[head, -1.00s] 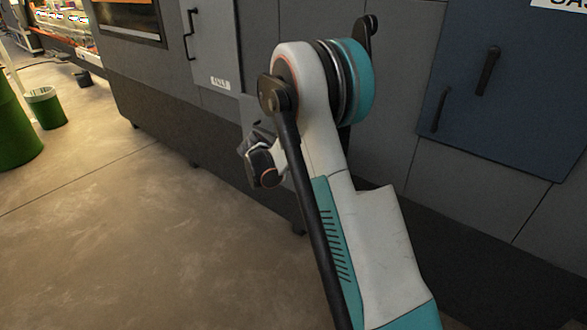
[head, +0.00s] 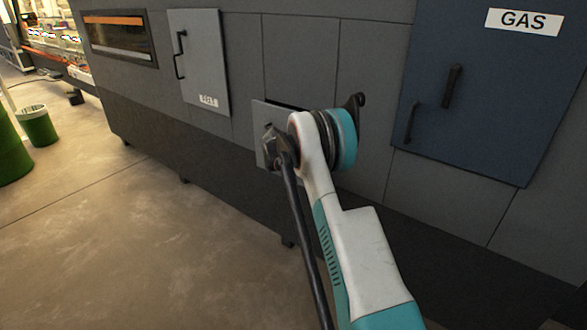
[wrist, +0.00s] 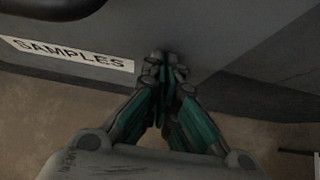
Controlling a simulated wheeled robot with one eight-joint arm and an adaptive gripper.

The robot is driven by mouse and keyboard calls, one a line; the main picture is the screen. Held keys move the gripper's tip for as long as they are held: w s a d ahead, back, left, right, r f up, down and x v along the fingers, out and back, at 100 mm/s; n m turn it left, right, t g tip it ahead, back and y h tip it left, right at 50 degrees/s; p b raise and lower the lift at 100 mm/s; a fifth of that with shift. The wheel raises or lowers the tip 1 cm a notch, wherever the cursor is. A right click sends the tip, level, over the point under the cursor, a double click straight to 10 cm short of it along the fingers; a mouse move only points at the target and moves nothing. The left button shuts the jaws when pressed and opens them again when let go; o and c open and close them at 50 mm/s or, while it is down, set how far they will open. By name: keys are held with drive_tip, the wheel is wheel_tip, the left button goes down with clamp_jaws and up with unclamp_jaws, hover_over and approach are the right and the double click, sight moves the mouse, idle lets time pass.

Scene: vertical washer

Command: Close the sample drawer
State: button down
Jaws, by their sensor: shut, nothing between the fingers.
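The sample drawer is a grey panel (head: 259,115) low on the machine front in the head view, partly hidden by my arm. It stands out from the front, with a dark gap along its top edge. In the wrist view the drawer front (wrist: 120,35) carries a white SAMPLES label (wrist: 70,54), and part of a dark handle (wrist: 50,8) shows at the top left. My gripper (wrist: 167,62) is shut and empty, its fingertips at or very near the drawer front's lower edge. I cannot tell whether they touch. In the head view my arm hides the fingertips.
A grey door (head: 200,60) with a black handle is left of the drawer. A blue door (head: 480,90) with a GAS sign (head: 524,21) is to the right. Green bins (head: 38,127) stand at the far left. The floor (head: 150,240) in front is clear.

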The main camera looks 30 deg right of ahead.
drive_tip(key=w+d, duration=0.2)
drive_tip(key=d, duration=0.3)
drive_tip(key=shift+d, duration=0.4)
drive_tip(key=shift+w+r, duration=0.1)
drive_tip(key=shift+r, duration=0.05)
drive_tip(key=a+f+p+v, duration=0.2)
drive_tip(key=p+v, duration=0.1)
drive_tip(key=v, duration=1)
drive_tip(key=shift+s+f+p, duration=0.15)
drive_tip(key=shift+s+p, duration=0.2)
drive_tip(key=shift+s, duration=0.05)
